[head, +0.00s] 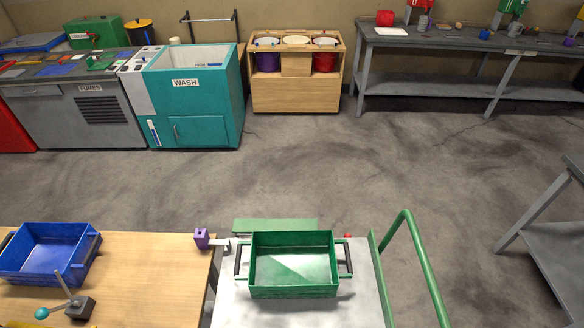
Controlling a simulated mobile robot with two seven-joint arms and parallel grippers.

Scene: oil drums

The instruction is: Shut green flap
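A flat green panel (275,225) shows at the far edge of the white-topped surface (235,300), partly hidden behind a green tray (292,264); it may be the green flap, but I cannot tell its hinge. A narrow green strip (379,275) runs along the right edge of the same surface, beside a green tubular rail (412,250). The green tray is empty and has a dark handle at each end. Neither of my grippers is in view.
A teal wash unit (205,100), a wooden cabinet (295,95) and grey benches stand beyond. The middle floor is clear.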

